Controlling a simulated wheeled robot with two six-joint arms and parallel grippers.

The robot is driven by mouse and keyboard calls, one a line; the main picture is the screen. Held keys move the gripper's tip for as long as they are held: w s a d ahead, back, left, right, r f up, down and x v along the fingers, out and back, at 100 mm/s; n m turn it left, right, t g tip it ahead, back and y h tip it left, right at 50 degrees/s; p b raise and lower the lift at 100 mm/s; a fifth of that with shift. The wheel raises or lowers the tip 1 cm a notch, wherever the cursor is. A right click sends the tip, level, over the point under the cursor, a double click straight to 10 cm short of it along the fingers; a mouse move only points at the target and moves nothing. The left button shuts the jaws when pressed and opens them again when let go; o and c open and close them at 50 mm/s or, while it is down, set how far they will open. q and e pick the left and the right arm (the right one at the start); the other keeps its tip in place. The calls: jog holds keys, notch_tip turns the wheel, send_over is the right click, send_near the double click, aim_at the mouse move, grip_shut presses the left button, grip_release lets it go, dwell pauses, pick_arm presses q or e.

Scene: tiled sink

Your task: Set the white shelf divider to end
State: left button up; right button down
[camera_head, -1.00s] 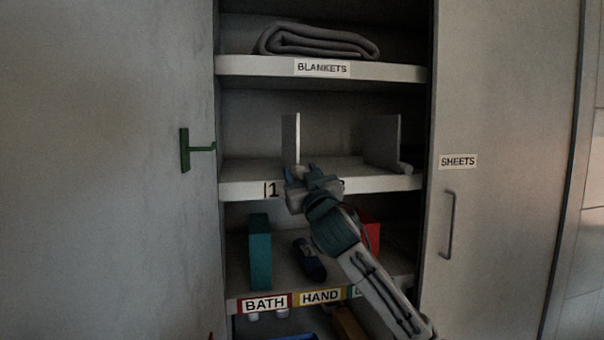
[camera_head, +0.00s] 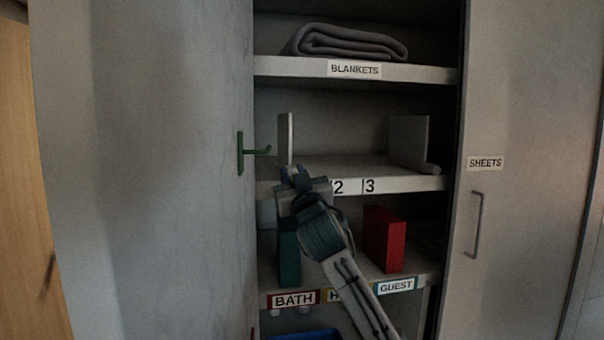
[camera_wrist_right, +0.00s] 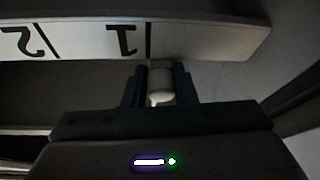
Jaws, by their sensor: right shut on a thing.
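A thin upright white shelf divider (camera_head: 285,138) stands on the middle shelf (camera_head: 350,168), near its left end, with a gap to the left wall. My right gripper (camera_head: 294,174) is at that shelf's front edge, just below the divider. It is shut on the divider's pale rounded front end (camera_wrist_right: 160,83), between the dark fingers in the wrist view. The gripper hides the shelf's 1 mark in the head view; the wrist view shows the 1 mark (camera_wrist_right: 122,41) upside down beside the fingers. My left gripper is out of view.
A green hook (camera_head: 254,151) juts from the left panel towards the opening. Below stand a teal block (camera_head: 288,258) and a red block (camera_head: 384,238). A folded grey blanket (camera_head: 350,42) lies above.

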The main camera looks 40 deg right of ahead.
jog(key=shift+s+d, duration=0.2)
jog(key=shift+d, duration=0.15)
jog(key=shift+s+d, duration=0.1)
jog(key=shift+d, duration=0.1)
jog(key=c, duration=1.4)
grip_release()
jog(key=shift+o, duration=1)
jog(key=shift+a, duration=0.2)
jog(key=shift+s+f+b, duration=0.2)
jog(key=shift+b, duration=0.1)
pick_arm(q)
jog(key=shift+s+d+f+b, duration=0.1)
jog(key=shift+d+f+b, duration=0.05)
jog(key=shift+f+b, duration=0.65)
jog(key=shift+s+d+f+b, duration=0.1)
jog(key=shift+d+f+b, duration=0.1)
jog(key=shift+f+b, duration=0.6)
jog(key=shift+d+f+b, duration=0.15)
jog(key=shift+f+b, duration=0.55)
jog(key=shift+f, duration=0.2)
pick_arm(e)
jog(key=v, duration=1)
jog(key=shift+a, duration=0.1)
